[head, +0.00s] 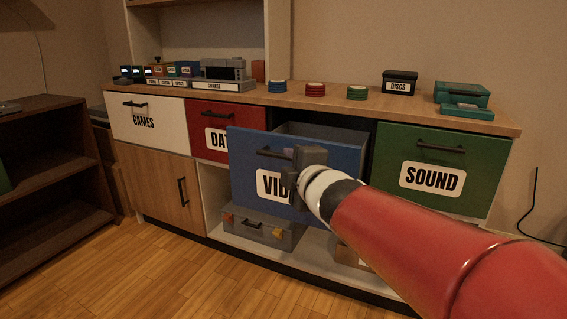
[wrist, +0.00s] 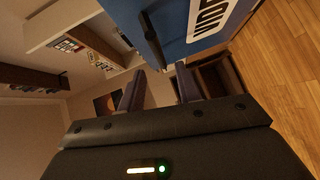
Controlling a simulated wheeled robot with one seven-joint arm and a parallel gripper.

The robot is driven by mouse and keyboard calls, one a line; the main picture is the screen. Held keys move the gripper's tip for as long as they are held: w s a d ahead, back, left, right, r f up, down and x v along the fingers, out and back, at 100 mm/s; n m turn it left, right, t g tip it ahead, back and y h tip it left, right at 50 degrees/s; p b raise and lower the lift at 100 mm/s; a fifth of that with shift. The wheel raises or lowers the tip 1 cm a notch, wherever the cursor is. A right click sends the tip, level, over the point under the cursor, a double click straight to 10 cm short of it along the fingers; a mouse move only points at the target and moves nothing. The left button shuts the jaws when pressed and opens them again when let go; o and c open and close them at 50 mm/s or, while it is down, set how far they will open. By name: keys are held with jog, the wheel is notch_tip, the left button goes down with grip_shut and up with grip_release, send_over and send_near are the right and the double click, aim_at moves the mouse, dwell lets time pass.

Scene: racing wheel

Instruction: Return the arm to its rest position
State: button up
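My arm (head: 430,235), red with a white wrist section, reaches in from the lower right of the head view. My gripper (head: 298,165) is in front of the blue drawer (head: 242,160) and covers part of its label. In the wrist view my gripper (wrist: 160,76) has its two dark fingers apart, with nothing held between them. The drawer's dark handle (wrist: 151,40) lies just beyond the fingertips, and the blue front (wrist: 180,18) fills the upper middle. The blue drawer is pulled out, and its grey inside shows.
The white drawer (head: 140,113), red drawer (head: 215,115) and green drawer (head: 440,155) are shut. A grey case (head: 255,231) sits on the lower shelf. Boxes, discs and a console (head: 225,70) stand on the wooden top. Open floor (head: 150,275) lies in front; a dark shelf (head: 50,165) stands left.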

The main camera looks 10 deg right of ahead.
jog(key=s+d+m+g+h+p, duration=0.3)
jog(key=s+d+m+h+p, duration=0.15)
jog(key=s+m, duration=0.4)
jog(key=s+a+f+m+g+y+p, duration=0.1)
jog(key=s+f+m+g+p, duration=0.1)
jog(key=s+m, duration=0.3)
jog(key=s+a+f+m+g+p, duration=0.1)
jog(key=s+f+m+g+p, duration=0.2)
jog(key=s, duration=0.8)
jog(key=f+m+g, duration=0.1)
jog(key=f+g, duration=0.1)
jog(key=shift+s+m+g+y+p, duration=0.3)
jog(key=shift+m+y+p, duration=0.05)
